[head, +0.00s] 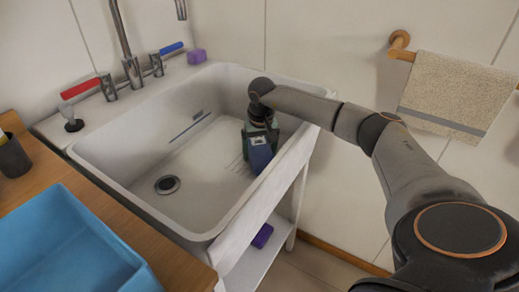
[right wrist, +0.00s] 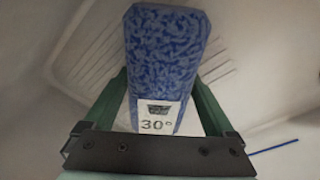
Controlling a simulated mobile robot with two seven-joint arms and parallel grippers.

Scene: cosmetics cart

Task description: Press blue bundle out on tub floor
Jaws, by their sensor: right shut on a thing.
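The blue bundle (head: 261,155) is in the right part of the white tub (head: 215,215). In the right wrist view the bundle (right wrist: 168,60) is a mottled blue block with a white label reading 30°. My right gripper (head: 259,136) reaches down into the tub and is shut on the bundle, with a green finger on each side of it. The tub floor (head: 200,165) shows around it, with moulded ridges close by. I cannot tell whether the bundle touches the floor. My left gripper is not in view.
A round drain (head: 167,184) lies in the tub floor. Taps with a red handle (head: 80,88) and a blue handle (head: 171,48) stand behind. A purple block (head: 197,56) sits on the rim, another (head: 262,236) on the shelf below. A blue bin (head: 65,245) stands front left.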

